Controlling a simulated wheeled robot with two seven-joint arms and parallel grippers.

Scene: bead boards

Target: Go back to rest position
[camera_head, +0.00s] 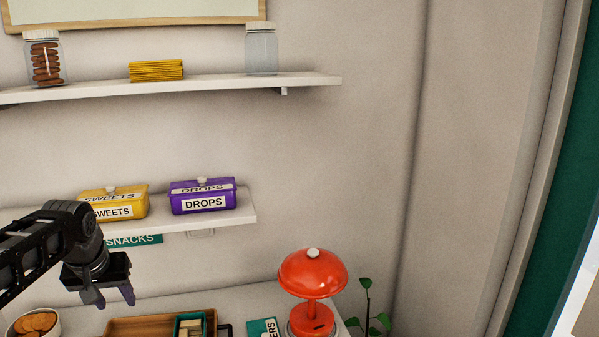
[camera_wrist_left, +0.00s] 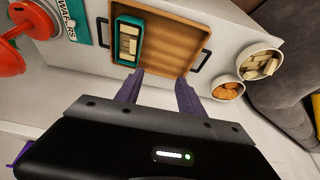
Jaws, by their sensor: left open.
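My left gripper (camera_head: 115,297) comes in from the left in the head view, pointing down in front of the lower shelf and above the counter. Its two purple-grey fingers are apart with nothing between them. The left wrist view also shows this gripper (camera_wrist_left: 158,92), with the wooden tray (camera_wrist_left: 180,40) beyond its fingertips. My right gripper is in neither view.
A yellow SWEETS box (camera_head: 126,201) and a purple DROPS box (camera_head: 203,197) stand on the lower shelf (camera_head: 240,215). The counter holds a red lamp (camera_head: 312,272), a teal container (camera_wrist_left: 128,42) in the tray, and bowls (camera_wrist_left: 262,66).

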